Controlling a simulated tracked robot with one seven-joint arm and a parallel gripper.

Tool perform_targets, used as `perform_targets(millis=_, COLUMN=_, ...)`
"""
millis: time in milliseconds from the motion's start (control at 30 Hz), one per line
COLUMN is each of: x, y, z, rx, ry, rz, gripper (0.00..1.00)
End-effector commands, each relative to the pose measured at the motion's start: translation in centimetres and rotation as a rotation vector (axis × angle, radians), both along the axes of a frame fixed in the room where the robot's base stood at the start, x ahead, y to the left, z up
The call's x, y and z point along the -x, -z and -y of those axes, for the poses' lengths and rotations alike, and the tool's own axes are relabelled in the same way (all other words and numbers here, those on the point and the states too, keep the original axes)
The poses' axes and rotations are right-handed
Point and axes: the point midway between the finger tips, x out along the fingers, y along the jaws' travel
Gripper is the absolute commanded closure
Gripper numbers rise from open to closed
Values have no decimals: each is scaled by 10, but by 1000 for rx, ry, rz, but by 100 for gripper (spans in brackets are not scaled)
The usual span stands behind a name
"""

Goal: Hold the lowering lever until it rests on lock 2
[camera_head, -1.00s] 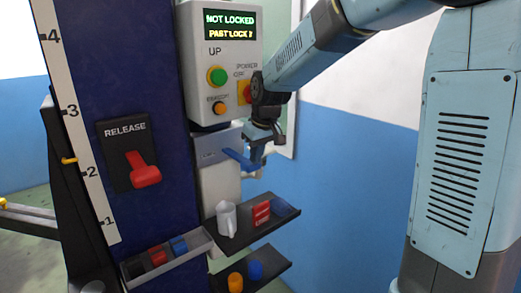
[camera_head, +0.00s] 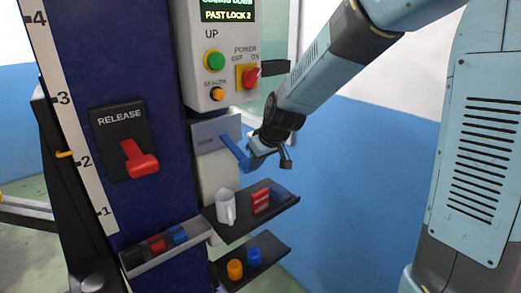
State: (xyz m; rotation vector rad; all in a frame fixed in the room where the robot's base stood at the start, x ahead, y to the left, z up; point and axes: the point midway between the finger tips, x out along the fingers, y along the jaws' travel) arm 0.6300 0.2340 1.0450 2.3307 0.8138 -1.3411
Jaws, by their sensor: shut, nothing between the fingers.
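The blue lowering lever (camera_head: 234,150) sticks out of a grey box on the column, angled down to the right. My gripper (camera_head: 270,163) is shut and empty at the lever's outer end, seemingly against it; the exact contact is hard to see. The display (camera_head: 228,12) reads "PAST LOCK 2" on its lower line; its upper line is cut off and seems to end in "DOWN". A yellow pointer (camera_head: 64,154) beside the white scale (camera_head: 75,130) is slightly above the 2 mark.
A red release handle (camera_head: 138,160) is on the column's left. The control box has a green button (camera_head: 214,60), orange button (camera_head: 217,94) and red power switch (camera_head: 250,76). A lower shelf holds small cylinders.

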Motion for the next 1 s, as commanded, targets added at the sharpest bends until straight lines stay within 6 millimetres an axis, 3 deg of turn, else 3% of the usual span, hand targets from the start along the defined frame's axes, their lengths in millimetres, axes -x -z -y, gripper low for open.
perform_targets(millis=1000, x=0, y=-6, z=-3, rx=0, ry=-4, rz=-1, gripper=100)
